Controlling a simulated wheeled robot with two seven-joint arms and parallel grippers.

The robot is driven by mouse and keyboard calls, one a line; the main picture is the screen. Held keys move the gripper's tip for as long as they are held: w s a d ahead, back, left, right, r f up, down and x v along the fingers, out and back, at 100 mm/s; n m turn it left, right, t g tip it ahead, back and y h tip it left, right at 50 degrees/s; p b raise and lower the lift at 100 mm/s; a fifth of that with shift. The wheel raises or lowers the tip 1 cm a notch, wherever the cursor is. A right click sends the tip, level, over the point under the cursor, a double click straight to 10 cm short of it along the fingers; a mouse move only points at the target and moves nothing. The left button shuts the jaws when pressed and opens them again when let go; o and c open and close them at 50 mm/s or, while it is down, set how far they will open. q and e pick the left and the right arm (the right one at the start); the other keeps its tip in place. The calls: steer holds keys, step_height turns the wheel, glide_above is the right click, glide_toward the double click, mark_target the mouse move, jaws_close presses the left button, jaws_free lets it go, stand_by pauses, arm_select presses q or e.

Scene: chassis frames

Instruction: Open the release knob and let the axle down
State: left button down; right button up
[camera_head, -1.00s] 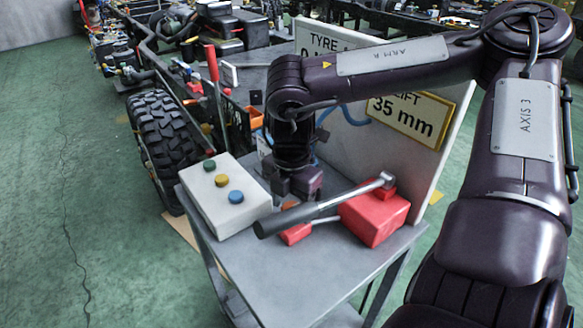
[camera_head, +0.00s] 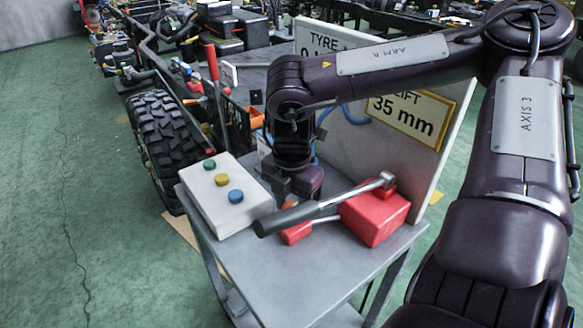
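A red pump block (camera_head: 374,218) sits on the grey cart top. A long lever with a dark grip (camera_head: 288,218) and metal head (camera_head: 380,181) lies across it. A smaller red part (camera_head: 296,233) is under the lever, left of the block. I cannot tell which part is the release knob. My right gripper (camera_head: 295,186) points down just behind the lever, between the white button box and the red block. Its fingertips are partly hidden, so its opening is unclear. The axle is not clearly seen; a large black tyre (camera_head: 166,140) stands behind. My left gripper is not in view.
A white box (camera_head: 213,208) with green, yellow and blue buttons is at the cart's left. A sign board (camera_head: 350,155) reading "35 mm" rises behind. A red upright lever (camera_head: 212,64) stands near the tyre. The cart's front top (camera_head: 310,275) is clear.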

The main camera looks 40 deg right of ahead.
steer(key=n, duration=0.3)
steer(key=shift+b, duration=0.3)
steer(key=n, duration=0.4)
steer(key=shift+n, duration=1)
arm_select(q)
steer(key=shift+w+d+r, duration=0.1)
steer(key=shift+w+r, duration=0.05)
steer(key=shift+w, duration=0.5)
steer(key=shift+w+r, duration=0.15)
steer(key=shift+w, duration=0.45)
arm_select(e)
steer(key=shift+r+n, duration=0.1)
steer(key=shift+n, duration=0.8)
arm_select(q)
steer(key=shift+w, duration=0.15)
arm_select(e)
steer(key=shift+w, duration=0.1)
steer(key=o, duration=0.9)
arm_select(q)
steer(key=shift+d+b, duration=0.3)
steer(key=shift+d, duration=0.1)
arm_select(e)
steer(key=shift+o, duration=0.3)
